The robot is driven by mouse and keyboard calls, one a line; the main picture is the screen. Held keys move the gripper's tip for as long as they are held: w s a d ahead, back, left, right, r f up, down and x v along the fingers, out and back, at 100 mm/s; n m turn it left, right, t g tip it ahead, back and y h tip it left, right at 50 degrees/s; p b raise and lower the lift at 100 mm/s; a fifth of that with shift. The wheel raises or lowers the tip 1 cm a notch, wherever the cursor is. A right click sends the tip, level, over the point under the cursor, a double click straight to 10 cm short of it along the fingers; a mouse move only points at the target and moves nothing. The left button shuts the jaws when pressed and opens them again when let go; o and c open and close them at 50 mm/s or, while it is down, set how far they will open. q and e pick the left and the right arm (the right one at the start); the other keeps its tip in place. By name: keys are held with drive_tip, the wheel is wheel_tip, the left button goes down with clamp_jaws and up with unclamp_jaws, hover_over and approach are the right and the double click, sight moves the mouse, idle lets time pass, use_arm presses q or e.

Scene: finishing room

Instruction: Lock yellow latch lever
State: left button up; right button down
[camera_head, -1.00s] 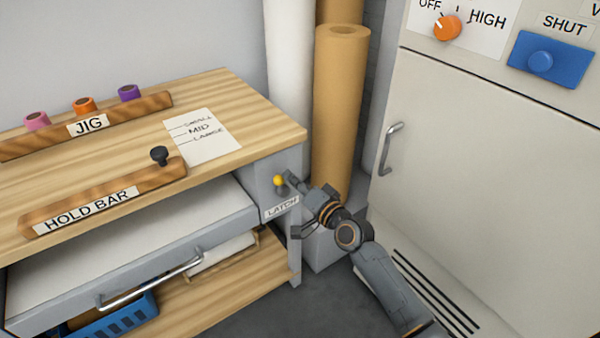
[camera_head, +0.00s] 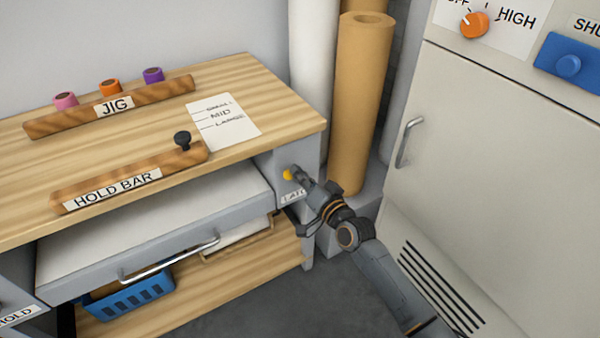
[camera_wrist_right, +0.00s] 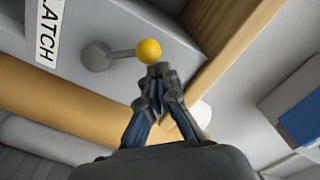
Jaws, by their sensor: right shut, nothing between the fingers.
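The yellow latch lever shows as a yellow ball knob (camera_head: 288,174) on the grey end panel of the workbench, above the LATCH label (camera_head: 292,196). In the right wrist view the yellow knob (camera_wrist_right: 149,50) sits at the end of a short grey arm on a round pivot (camera_wrist_right: 95,56). My right gripper (camera_head: 299,173) is shut and empty, with its tips right at the knob. In the wrist view its closed fingertips (camera_wrist_right: 158,70) are just below the knob; I cannot tell whether they touch. My left gripper is not in view.
The workbench top (camera_head: 255,85) holds the JIG bar (camera_head: 150,97), the HOLD BAR (camera_head: 190,160) and a marked sheet (camera_head: 235,130). A drawer (camera_head: 120,268) is below, over a blue basket (camera_head: 130,298). Brown rolls (camera_head: 360,90) stand behind my arm; a white cabinet (camera_head: 480,150) is right.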

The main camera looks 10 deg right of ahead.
drive_tip(key=shift+s+f, duration=0.1)
drive_tip(key=v, duration=1.2)
drive_tip(key=s+d+f+n+g+h, duration=0.1)
drive_tip(key=s+f+n+g+h, duration=0.15)
drive_tip(key=s+f, duration=0.55)
drive_tip(key=s+d+f+n+g+h, duration=0.1)
drive_tip(key=s+f+g, duration=0.25)
drive_tip(key=f, duration=0.95)
drive_tip(key=s+d+f+n+g+h, duration=0.1)
drive_tip(key=s+f+g, duration=0.4)
drive_tip(key=f, duration=0.5)
drive_tip(key=s+d+f+n+g+h, duration=0.1)
drive_tip(key=s+f+g, duration=0.1)
drive_tip(key=s+f, duration=0.35)
drive_tip(key=s+d+f+n+g+h, duration=0.1)
drive_tip(key=s+f, duration=0.1)
drive_tip(key=s, duration=0.6)
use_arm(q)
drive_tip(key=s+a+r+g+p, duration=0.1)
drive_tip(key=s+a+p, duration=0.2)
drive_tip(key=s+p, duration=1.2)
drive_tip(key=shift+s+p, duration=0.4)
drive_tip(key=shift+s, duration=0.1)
use_arm(e)
drive_tip(key=s+d+r+g, duration=0.1)
drive_tip(key=s+d, duration=0.2)
drive_tip(key=s, duration=1.1)
drive_tip(key=shift+s+r, duration=0.35)
drive_tip(key=shift+s, duration=0.05)
